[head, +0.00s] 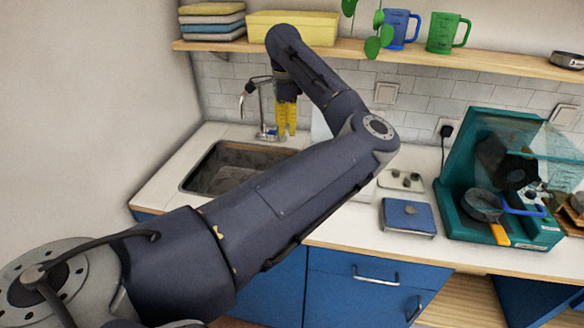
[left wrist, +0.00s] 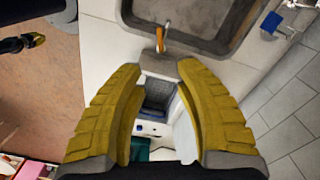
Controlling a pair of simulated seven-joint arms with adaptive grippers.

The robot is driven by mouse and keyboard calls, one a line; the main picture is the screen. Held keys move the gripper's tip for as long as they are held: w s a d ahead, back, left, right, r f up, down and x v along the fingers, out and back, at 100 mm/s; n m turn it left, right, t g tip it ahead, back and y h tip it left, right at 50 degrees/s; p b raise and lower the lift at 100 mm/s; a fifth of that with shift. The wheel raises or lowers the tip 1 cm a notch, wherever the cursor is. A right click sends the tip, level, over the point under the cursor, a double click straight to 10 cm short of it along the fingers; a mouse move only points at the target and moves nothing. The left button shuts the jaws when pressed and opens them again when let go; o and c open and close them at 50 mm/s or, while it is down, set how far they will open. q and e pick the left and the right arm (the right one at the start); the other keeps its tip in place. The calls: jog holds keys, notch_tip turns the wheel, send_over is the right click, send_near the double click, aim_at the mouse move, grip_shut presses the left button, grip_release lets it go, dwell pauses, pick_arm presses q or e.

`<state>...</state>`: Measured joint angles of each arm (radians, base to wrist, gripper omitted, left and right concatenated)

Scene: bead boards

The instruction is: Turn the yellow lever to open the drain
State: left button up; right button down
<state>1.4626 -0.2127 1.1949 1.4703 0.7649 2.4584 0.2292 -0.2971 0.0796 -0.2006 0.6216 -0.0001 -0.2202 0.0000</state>
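My left gripper (head: 286,117), with ridged yellow fingers, points down over the counter behind the sink's right part, beside the faucet (head: 262,112). In the left wrist view its two fingers (left wrist: 160,85) are spread with nothing held between them. A small orange-yellow lever (left wrist: 161,38) on a grey base stands at the rim of the sink (left wrist: 205,12), just beyond the fingertips and apart from them. In the head view I cannot make out the lever; my arm covers part of the sink (head: 190,184). My right gripper is not clearly seen.
The shelf (head: 365,48) runs above, with a green mug (head: 441,33) and a blue mug (head: 398,28). A blue flat device (head: 408,216) and a teal machine (head: 455,185) stand on the counter at right. The counter left of the sink is clear.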

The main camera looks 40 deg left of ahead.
pick_arm(q)
notch_tip(320, 180, down, 16)
jog(key=shift+r, duration=0.15)
dwell(0.4)
jog(key=shift+c, duration=0.2)
grip_shut()
